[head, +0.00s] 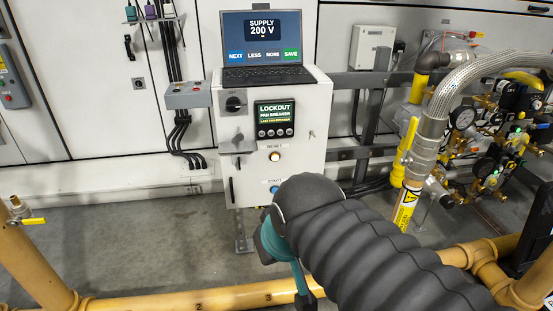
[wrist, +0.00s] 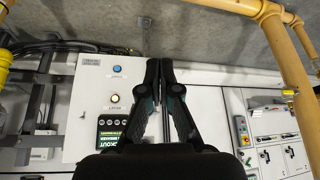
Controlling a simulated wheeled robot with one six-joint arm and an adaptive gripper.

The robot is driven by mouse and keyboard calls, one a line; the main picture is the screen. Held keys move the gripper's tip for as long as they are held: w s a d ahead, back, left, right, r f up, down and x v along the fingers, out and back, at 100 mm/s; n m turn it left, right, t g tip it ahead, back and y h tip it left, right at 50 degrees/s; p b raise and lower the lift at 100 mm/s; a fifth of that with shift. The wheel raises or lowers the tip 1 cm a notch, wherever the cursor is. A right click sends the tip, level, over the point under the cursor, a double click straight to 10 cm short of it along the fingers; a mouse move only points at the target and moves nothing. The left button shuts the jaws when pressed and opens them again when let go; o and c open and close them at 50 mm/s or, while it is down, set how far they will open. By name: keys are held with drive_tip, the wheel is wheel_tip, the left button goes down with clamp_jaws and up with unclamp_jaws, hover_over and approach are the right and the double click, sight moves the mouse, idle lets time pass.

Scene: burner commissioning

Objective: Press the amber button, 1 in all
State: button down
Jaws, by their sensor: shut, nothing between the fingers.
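The amber button (head: 275,156) is a small round, lit, pale-centred button with an amber tint, under a RESET label on the front of the white control cabinet (head: 232,130). In the wrist view, which shows the cabinet upside down, the amber button (wrist: 115,98) is left of my gripper (wrist: 160,64). My gripper's dark and teal fingers are together, with nothing between them. They appear apart from the button.
A blue START button (head: 274,189) is below the amber one. A LOCKOUT screen (head: 274,119) is above it, and a laptop (head: 262,48) sits on top. Yellow pipe rail (head: 190,300) crosses the front. Hoses and gauges (head: 463,118) crowd the right.

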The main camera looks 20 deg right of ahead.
sight(275, 157)
drive_tip(key=w+a+f+m+y+b, duration=0.1)
drive_tip(key=w+f+m+y+b, duration=0.25)
drive_tip(key=w+m, duration=0.5)
drive_tip(key=w+f+m+y+b, duration=0.2)
drive_tip(key=w+f+m+y, duration=0.15)
drive_tip(key=w+m, duration=0.5)
drive_tip(key=w+d+f+m+t+b, duration=0.1)
drive_tip(key=w+d+f+m+t, duration=0.1)
drive_tip(key=w+d+m+t, duration=0.2)
drive_tip(key=w+d+f+m+t+b, duration=0.2)
drive_tip(key=w+d+m, duration=0.8)
drive_tip(key=d+m, duration=0.6)
drive_tip(key=f+t, duration=0.1)
drive_tip(key=t, duration=0.1)
drive_tip(key=shift+w+f+t+y, duration=0.25)
drive_tip(key=shift+w+t+y, duration=0.05)
drive_tip(key=shift+t+y, duration=0.1)
drive_tip(key=shift+w, duration=0.15)
drive_tip(key=shift+w+d+p, duration=0.15)
drive_tip(key=shift+w+d, duration=0.25)
drive_tip(key=shift+w, duration=0.95)
drive_tip(key=shift+w+d+p, duration=0.15)
drive_tip(key=shift+w+d, duration=0.25)
drive_tip(key=shift+w, duration=1)
drive_tip(key=shift+w+d+p, duration=0.15)
drive_tip(key=shift+w+d, duration=0.25)
drive_tip(key=shift+w, duration=0.95)
drive_tip(key=shift+w, duration=0.1)
